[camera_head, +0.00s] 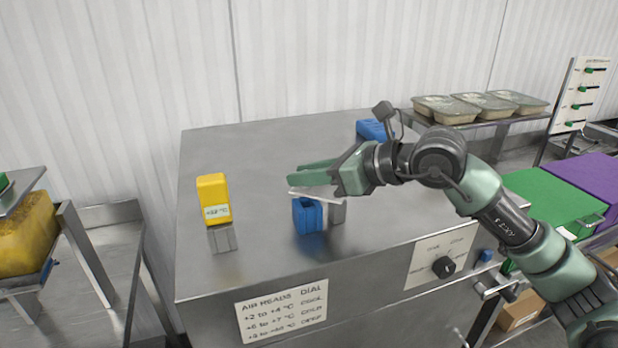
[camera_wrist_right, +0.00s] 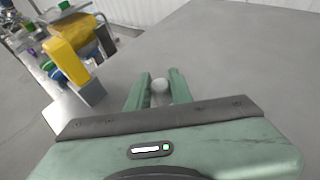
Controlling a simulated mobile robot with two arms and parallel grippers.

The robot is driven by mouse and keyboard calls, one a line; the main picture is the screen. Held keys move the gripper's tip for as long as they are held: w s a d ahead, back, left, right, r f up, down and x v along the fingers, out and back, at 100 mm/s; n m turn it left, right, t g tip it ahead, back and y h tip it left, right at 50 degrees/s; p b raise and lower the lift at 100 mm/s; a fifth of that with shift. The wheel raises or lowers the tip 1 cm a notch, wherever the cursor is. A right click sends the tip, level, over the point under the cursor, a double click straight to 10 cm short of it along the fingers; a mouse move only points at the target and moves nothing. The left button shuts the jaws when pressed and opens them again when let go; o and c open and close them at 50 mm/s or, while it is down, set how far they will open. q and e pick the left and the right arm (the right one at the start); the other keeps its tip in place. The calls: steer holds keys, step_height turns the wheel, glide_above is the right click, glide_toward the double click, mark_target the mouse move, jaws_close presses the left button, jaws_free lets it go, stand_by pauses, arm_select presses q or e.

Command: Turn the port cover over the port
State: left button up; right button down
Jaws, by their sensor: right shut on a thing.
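My right gripper (camera_head: 300,179) is over the middle of the steel cabinet top. In the right wrist view its green fingers (camera_wrist_right: 160,90) are shut on a small round grey knob (camera_wrist_right: 160,86). A pale flat piece (camera_head: 312,193) shows along the underside of the fingers in the head view; it may be the port cover, but I cannot tell clearly. A blue block (camera_head: 308,217) with an open top stands just below the gripper in the picture, with a grey metal block (camera_head: 338,211) beside it. The port itself cannot be made out. My left gripper is out of view.
A yellow temperature display (camera_head: 213,196) on a metal foot stands to the left on the cabinet top (camera_head: 265,262). Another blue object (camera_head: 371,130) lies behind the arm. A dial (camera_head: 444,267) is on the front panel. Covered trays (camera_head: 444,108) sit at the back right.

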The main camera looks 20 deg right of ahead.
steer(key=shift+s+a+n+g+y+b, duration=0.1)
steer(key=shift+s+n+g+y+b, duration=0.15)
steer(key=shift+n+g+y, duration=0.2)
steer(key=shift+s+a+n+g+y+b, duration=0.1)
steer(key=shift+n+g+y+b, duration=0.15)
steer(key=shift+n+g+y, duration=0.15)
steer(key=n+g, duration=0.1)
steer(key=s+n+g+y+b, duration=0.1)
steer(key=n, duration=0.1)
steer(key=shift+s+a+g+y, duration=0.15)
steer(key=shift+a+g+y, duration=0.1)
steer(key=shift+a+g, duration=0.1)
steer(key=shift+s+n+g+y+b, duration=0.25)
steer(key=shift+s+n+g, duration=0.25)
steer(key=shift+n+g, duration=0.45)
steer(key=shift+s+n+g+y+b, duration=0.25)
steer(key=shift+s+n+g, duration=0.2)
steer(key=shift+n+g, duration=0.45)
steer(key=shift+g, duration=0.25)
steer(key=c, duration=1.3)
jaws_free()
steer(key=shift+a, duration=0.1)
steer(key=shift+o, duration=0.2)
